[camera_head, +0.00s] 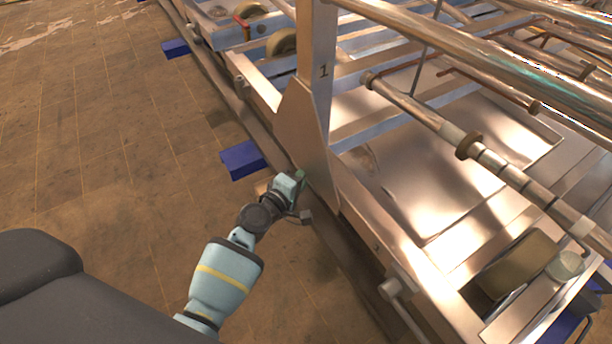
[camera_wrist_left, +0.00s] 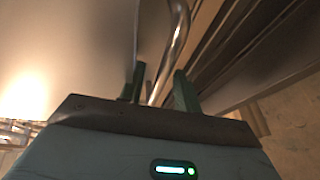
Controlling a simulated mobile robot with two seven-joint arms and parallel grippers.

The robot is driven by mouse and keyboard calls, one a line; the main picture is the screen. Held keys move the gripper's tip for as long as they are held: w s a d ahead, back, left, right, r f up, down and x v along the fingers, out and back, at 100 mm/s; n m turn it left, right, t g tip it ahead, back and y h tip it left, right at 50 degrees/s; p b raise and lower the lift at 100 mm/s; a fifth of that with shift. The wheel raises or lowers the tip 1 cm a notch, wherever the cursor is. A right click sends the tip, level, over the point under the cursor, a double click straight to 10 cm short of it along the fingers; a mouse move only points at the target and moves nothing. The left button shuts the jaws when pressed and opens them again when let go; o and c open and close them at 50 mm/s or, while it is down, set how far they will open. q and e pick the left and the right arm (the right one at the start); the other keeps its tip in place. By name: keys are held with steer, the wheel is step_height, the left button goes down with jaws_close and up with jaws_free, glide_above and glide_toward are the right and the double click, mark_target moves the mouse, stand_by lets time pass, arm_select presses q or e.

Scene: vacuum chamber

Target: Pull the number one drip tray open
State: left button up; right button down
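My left gripper (camera_head: 301,178) is at the foot of the post's flared plate. In the left wrist view, its two green fingers (camera_wrist_left: 158,82) stand apart, with a curved shiny metal bar (camera_wrist_left: 176,40) running between them. A gap shows beside the bar, and firm contact is not visible. My right gripper is in neither view.
Long metal pipes (camera_head: 480,50) cross above the tray surface on the right. Blue blocks (camera_head: 242,158) stick out along the frame's lower edge, close to my left arm. The tiled floor (camera_head: 110,130) on the left is clear.

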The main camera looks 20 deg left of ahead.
arm_select(q)
steer(key=shift+c, duration=0.2)
jaws_close()
steer(key=shift+s, duration=0.1)
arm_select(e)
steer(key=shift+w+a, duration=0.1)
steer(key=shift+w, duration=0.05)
